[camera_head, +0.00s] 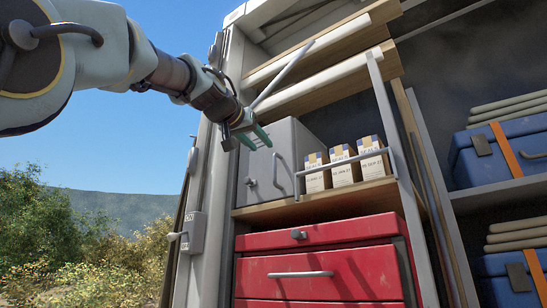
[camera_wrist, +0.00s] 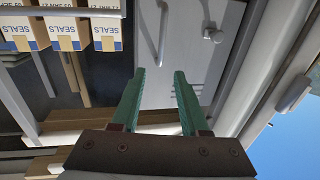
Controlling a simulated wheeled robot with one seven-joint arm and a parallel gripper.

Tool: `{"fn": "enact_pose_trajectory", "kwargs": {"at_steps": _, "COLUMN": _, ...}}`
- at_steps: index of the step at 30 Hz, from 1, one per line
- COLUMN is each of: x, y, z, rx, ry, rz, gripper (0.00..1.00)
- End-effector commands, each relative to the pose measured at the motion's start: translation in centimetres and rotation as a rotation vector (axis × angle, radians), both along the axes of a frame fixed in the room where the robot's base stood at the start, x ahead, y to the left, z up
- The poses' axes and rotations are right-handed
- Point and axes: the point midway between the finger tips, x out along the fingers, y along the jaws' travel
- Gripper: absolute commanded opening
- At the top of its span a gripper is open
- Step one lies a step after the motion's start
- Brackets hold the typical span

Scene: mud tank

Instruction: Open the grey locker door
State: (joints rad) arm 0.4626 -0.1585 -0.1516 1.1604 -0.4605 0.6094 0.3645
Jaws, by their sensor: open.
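The grey locker (camera_head: 262,166) stands on the shelf above the red drawers, left of the small boxes. Its door looks shut. A bar handle (camera_head: 281,174) is on the right side of its front, and a round knob (camera_head: 250,182) is on the left. In the wrist view, which is upside down, the grey door (camera_wrist: 186,60) shows with the bar handle (camera_wrist: 162,32) and the knob (camera_wrist: 213,35). My gripper (camera_head: 258,137) has two green fingers, apart and empty, near the upper part of the locker. In the wrist view the fingertips (camera_wrist: 158,73) point toward the door, with the handle beyond them.
Several cartons marked SEALS (camera_head: 344,166) stand right of the locker behind a shelf rail (camera_head: 350,159). Red drawers (camera_head: 325,262) are below. Wooden boards (camera_head: 325,82) sit above. A pale post (camera_head: 212,190) runs up on the left. Blue cases (camera_head: 500,155) fill the right shelves.

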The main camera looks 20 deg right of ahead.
Motion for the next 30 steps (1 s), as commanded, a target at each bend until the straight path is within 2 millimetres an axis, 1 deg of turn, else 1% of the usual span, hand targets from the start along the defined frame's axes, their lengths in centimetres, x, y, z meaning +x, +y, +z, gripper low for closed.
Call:
{"fn": "enact_pose_trajectory", "kwargs": {"at_steps": 2, "x": 1.1, "y": -1.1, "z": 0.4, "rx": 0.002, "ry": 0.003, "rz": 0.001, "gripper": 0.45}}
{"fn": "enact_pose_trajectory", "kwargs": {"at_steps": 9, "x": 4.0, "y": -4.5, "z": 0.4, "rx": 0.003, "ry": 0.004, "rz": 0.001, "gripper": 0.45}}
{"fn": "enact_pose_trajectory", "kwargs": {"at_steps": 15, "x": 5.5, "y": -6.4, "z": 0.2, "rx": 0.002, "ry": 0.003, "rz": 0.002, "gripper": 0.45}}
{"fn": "enact_pose_trajectory", "kwargs": {"at_steps": 20, "x": 6.0, "y": -6.9, "z": 0.0, "rx": 0.002, "ry": 0.001, "rz": 0.002, "gripper": 0.45}}
{"fn": "enact_pose_trajectory", "kwargs": {"at_steps": 27, "x": 6.0, "y": -6.9, "z": -0.1, "rx": 0.002, "ry": 0.001, "rz": 0.002, "gripper": 0.45}}
{"fn": "enact_pose_trajectory", "kwargs": {"at_steps": 29, "x": 6.0, "y": -6.9, "z": -0.1, "rx": 0.001, "ry": 0.002, "rz": 0.002, "gripper": 0.39}}
{"fn": "enact_pose_trajectory", "kwargs": {"at_steps": 30, "x": 6.0, "y": -6.9, "z": -0.1, "rx": 0.002, "ry": 0.001, "rz": 0.002, "gripper": 0.34}}
